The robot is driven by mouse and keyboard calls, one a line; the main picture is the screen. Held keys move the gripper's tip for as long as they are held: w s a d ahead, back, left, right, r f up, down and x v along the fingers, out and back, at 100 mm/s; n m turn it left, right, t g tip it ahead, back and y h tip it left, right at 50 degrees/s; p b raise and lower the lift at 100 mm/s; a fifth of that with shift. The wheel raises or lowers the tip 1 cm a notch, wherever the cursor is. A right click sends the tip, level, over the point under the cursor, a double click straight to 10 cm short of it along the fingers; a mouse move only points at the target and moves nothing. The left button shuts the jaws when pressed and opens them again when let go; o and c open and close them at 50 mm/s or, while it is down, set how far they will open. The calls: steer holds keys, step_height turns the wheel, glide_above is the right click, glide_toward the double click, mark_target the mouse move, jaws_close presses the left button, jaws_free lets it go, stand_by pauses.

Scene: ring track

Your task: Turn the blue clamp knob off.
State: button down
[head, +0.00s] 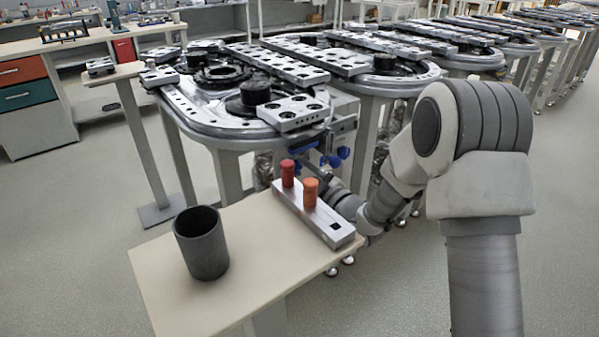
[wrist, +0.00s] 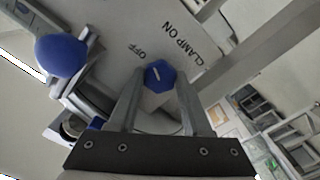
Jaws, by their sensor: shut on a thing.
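The blue clamp knob (wrist: 160,76) is in the middle of the wrist view, a faceted knob with a short white mark on its face. It sits on a pale panel (wrist: 112,30) printed "OFF" and "CLAMP ON", both words above the knob in this view. My gripper (wrist: 155,79) is shut on the knob, one finger on each side. I cannot tell for sure which word the mark points to. In the head view my gripper is mostly hidden behind the bar with the red and orange pegs, beneath the ring track (head: 190,108).
A rounded blue knob (wrist: 61,56) stands left of my gripper in the wrist view. In the head view a small table (head: 255,245) holds a dark cup (head: 201,245) and a metal bar (head: 325,225) with a red peg (head: 287,173) and an orange peg (head: 310,193).

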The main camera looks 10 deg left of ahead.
steer(key=n, duration=0.5)
stand_by(0.6)
steer(key=shift+c, duration=1.7)
jaws_free()
steer(key=shift+d, duration=0.1)
steer(key=p+v, duration=0.2)
steer(key=v, duration=1.5)
steer(key=shift+p, duration=0.4)
steer(key=shift+s+d, duration=0.1)
steer(key=shift+s, duration=0.05)
